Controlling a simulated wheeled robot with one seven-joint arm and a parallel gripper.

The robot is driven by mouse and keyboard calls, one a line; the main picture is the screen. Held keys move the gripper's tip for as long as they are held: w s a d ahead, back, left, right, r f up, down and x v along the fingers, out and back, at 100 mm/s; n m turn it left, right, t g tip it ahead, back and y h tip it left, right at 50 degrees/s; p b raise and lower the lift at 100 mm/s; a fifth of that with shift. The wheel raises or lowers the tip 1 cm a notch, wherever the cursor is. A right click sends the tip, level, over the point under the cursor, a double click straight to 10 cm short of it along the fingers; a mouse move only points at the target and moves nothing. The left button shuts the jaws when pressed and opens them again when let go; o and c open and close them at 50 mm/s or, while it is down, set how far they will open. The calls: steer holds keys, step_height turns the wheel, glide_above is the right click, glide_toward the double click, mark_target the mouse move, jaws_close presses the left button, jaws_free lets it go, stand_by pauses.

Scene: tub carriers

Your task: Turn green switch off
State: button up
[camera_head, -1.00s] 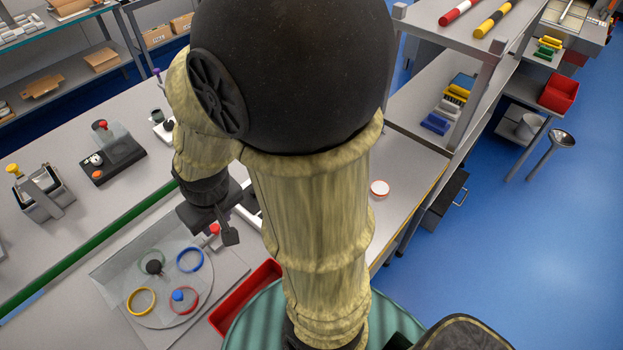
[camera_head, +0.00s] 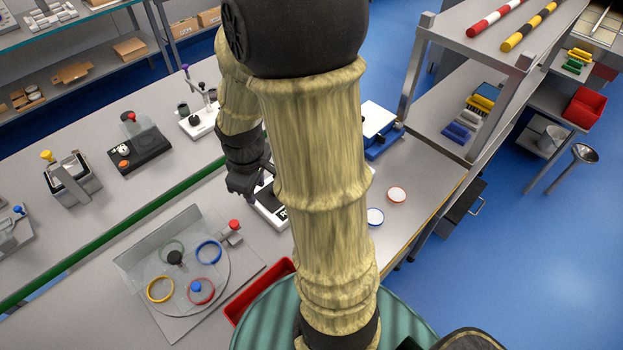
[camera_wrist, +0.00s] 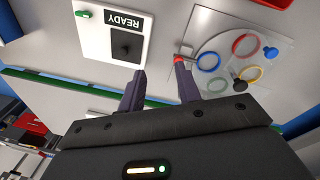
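A white box (camera_wrist: 95,42) with a READY label and a dark square part with a black knob lies ahead of my gripper in the wrist view. In the head view the box (camera_head: 270,212) is partly hidden behind my arm.
A grey board (camera_head: 150,262) with coloured rings and a red knob (camera_head: 234,224) stands beside the box. A red tray (camera_head: 258,291) is in front. A blue-and-white device (camera_head: 380,130) is behind my arm. A shelf (camera_head: 480,45) stands at the right. A green strip (camera_head: 100,248) crosses the table.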

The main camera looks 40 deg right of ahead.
steer(key=w+d+n+p, duration=0.1)
steer(key=d+n+p, duration=0.1)
steer(key=d+n, duration=0.4)
steer(key=w+d+n+g+p, duration=0.1)
steer(key=d+n, duration=0.5)
steer(key=d, duration=0.7)
steer(key=w+p, duration=0.1)
steer(key=p, duration=0.1)
steer(key=shift+d+f+n+y+p, duration=0.3)
steer(key=shift+d+n, duration=0.05)
steer(key=shift+n, duration=0.05)
step_height(320, 180, down, 17)
steer(key=shift+s+f+p, duration=0.15)
steer(key=shift+f+p, duration=0.05)
steer(key=shift+p, duration=0.65)
